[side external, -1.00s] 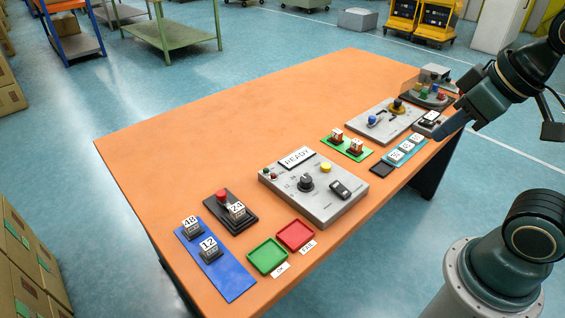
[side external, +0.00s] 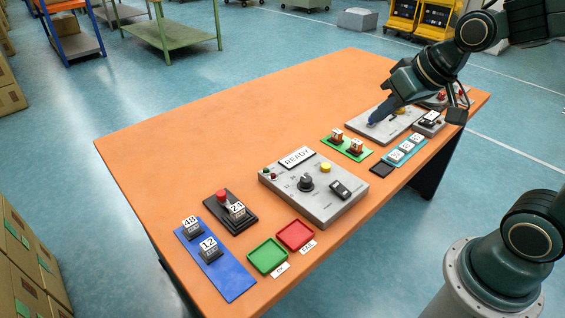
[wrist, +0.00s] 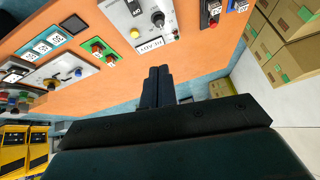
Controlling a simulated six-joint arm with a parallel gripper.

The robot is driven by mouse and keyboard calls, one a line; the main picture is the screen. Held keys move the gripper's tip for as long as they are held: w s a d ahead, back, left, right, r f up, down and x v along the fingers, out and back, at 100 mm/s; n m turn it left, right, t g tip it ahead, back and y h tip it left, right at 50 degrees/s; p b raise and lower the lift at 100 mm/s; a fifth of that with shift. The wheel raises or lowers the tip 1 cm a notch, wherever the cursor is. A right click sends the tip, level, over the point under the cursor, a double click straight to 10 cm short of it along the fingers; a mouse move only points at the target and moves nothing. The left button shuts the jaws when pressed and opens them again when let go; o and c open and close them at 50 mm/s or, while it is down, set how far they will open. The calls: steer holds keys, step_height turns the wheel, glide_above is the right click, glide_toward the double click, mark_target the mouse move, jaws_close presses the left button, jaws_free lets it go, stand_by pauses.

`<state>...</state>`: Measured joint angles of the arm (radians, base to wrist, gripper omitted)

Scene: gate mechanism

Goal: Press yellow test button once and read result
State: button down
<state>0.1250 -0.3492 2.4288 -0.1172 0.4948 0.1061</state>
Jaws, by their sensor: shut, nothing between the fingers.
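The yellow test button (side external: 326,167) sits at the upper right of a grey control box (side external: 322,204) on the orange table. It also shows in the wrist view (wrist: 135,33). The box has a display (side external: 297,157) reading READY, a black knob (side external: 306,182) and a dark rocker switch (side external: 341,189). My gripper (side external: 373,123) is shut and empty, up and to the right of the button in the side view, in front of the second grey panel. In the wrist view its shut fingertips (wrist: 158,72) point toward the table, apart from the box.
A green pad with two orange-brown blocks (side external: 354,147) lies between the box and the second grey panel (side external: 376,127). A teal strip with white numbered tiles (side external: 404,151) is at right. Red (side external: 295,235) and green (side external: 267,256) trays lie in front. The table's back left (side external: 230,125) is clear.

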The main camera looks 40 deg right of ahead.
steer(key=w+d+f+m+t, duration=0.1)
steer(key=w+d+f+m, duration=0.2)
steer(key=w+f, duration=0.5)
steer(key=m+t, duration=0.2)
steer(key=m, duration=0.1)
glide_above(329, 167)
step_height(329, 167, down, 8)
steer(key=shift+y, duration=0.3)
steer(key=shift+r, duration=0.1)
steer(key=shift+f, duration=4.4)
